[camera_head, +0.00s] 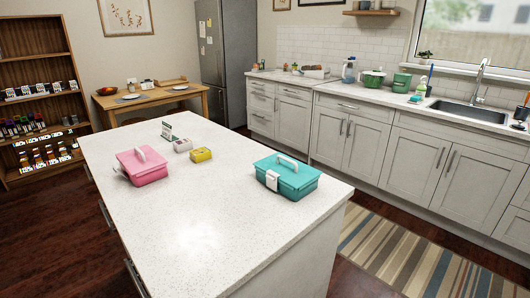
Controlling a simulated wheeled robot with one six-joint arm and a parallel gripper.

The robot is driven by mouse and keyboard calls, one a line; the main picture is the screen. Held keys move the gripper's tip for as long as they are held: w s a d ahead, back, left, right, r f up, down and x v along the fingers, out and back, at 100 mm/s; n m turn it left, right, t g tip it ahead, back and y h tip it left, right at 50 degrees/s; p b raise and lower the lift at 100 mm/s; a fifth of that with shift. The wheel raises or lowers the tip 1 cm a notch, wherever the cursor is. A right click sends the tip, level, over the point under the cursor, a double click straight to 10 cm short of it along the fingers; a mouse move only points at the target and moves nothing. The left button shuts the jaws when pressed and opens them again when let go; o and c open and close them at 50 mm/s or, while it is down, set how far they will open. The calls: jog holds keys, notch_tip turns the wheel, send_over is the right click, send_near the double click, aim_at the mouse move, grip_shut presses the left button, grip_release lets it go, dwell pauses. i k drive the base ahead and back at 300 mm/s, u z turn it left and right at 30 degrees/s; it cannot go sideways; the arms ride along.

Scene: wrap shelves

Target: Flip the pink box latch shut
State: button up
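The pink box (143,166) sits at the left part of the white island counter (195,235). It has a pale handle on its lid, and the lid looks down. A small part at its left front edge may be the latch, but it is too small to tell whether it is open or shut. My gripper is not in view.
A teal box (287,179) with a white handle and white front latch stands on the counter's right. The counter's front is clear.

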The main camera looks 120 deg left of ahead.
aim_at(115, 167)
jog(key=u, duration=4.45)
jog(key=k, duration=1)
jog(key=u, duration=0.55)
jog(key=i, duration=0.5)
jog(key=u, duration=0.65)
jog(key=i, duration=0.65)
jog(key=z, duration=0.2)
